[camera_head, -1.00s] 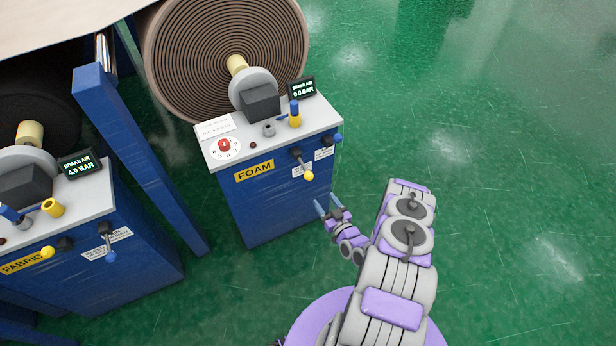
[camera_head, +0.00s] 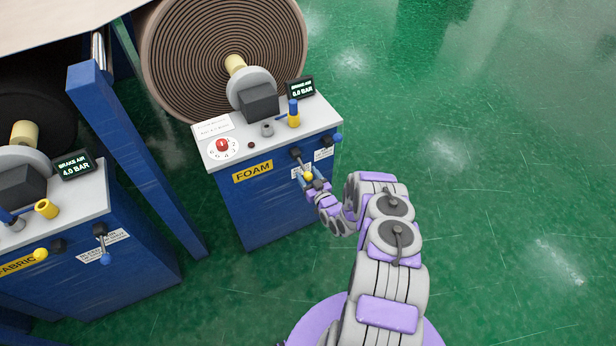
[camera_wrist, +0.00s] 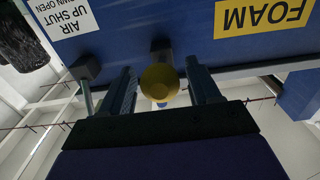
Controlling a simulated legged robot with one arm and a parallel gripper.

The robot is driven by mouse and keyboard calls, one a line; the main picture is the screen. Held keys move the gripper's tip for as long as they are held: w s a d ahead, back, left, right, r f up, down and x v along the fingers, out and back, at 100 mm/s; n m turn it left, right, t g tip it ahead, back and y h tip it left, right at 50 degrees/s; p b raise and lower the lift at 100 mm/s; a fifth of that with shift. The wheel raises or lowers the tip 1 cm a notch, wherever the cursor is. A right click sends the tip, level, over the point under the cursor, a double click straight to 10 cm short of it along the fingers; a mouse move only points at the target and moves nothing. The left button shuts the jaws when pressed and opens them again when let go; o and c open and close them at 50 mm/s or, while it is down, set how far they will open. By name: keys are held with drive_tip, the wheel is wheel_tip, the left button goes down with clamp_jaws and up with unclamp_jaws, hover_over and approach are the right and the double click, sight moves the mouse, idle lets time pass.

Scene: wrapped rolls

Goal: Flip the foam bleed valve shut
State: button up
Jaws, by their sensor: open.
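The blue foam cabinet (camera_head: 262,205) has a grey top, a yellow FOAM label and two levers on its front. The lever with the yellow knob (camera_head: 308,176) slopes down and outward from its pivot; a small label beside it is too small to read. My gripper (camera_head: 313,181) is at this knob. In the wrist view, the yellow knob (camera_wrist: 160,82) sits between the two open fingers (camera_wrist: 162,74), with a gap visible on both sides. The other foam lever, with a blue knob (camera_head: 337,138), is to the right. The foam display (camera_head: 302,89) reads 0.0 BAR.
A white label (camera_wrist: 65,20) in the wrist view reads AIR, UP SHUT, DOWN OPEN. The fabric cabinet (camera_head: 130,275) stands at left, its display reading 4.0 BAR. A blue post (camera_head: 135,155) is between the cabinets. The green floor at right is clear.

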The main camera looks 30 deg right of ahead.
clamp_jaws()
idle(0.6)
